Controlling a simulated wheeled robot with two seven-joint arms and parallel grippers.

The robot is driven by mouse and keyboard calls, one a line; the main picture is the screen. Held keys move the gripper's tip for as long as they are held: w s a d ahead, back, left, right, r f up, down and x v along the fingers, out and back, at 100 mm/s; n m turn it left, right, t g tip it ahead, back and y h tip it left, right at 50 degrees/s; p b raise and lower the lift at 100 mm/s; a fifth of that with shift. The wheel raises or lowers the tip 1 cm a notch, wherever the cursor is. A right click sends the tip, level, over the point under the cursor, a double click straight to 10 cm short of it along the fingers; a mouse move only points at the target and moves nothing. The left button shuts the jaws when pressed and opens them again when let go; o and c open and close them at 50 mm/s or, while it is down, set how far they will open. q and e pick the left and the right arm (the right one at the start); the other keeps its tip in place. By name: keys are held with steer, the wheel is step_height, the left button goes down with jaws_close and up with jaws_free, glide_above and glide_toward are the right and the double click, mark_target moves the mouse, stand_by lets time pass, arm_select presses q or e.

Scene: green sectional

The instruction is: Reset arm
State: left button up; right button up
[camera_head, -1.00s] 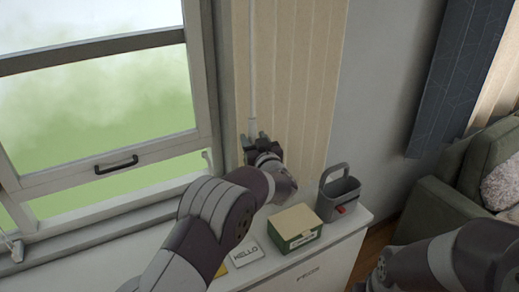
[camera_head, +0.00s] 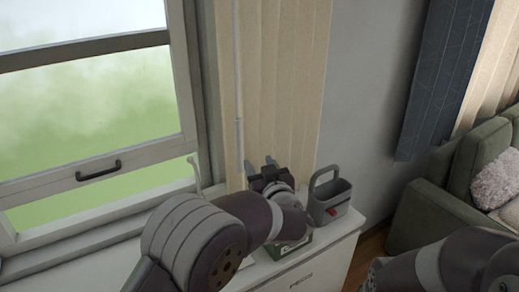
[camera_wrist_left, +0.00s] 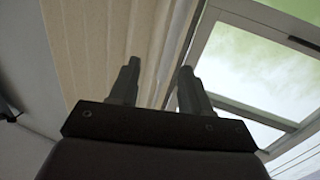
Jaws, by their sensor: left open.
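My left gripper (camera_head: 261,166) is at the end of the arm that comes in from the bottom left, in front of the beige vertical blinds (camera_head: 290,80). It is open and empty, with its two fingers apart; they also show in the left wrist view (camera_wrist_left: 157,85). A thin grey-white rod (camera_head: 239,110) hangs to the left of the gripper, apart from it. My right arm shows at the bottom right, but its gripper is not in view.
A white cabinet (camera_head: 335,250) stands below the window (camera_head: 85,130). On it, a grey caddy (camera_head: 330,200) stands right of my left gripper, and my arm partly hides a green box (camera_head: 288,250). A green sofa (camera_head: 425,205) is at the right.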

arm_select(q)
steer(key=s+d+f+m+g+h, duration=0.4)
steer(key=d+f+m+h, duration=0.15)
steer(key=f+h, duration=0.35)
steer(key=s+a+f+g, duration=0.2)
steer(key=s+f+g, duration=0.2)
steer(key=s+f, duration=0.25)
steer(key=s+a+f+g+y, duration=0.1)
steer(key=s+a+g+y, duration=0.2)
steer(key=s+a, duration=1.6)
steer(key=g, duration=0.4)
steer(key=shift+s+n, duration=0.35)
steer(key=shift+s, duration=0.05)
steer(key=shift+f, duration=0.1)
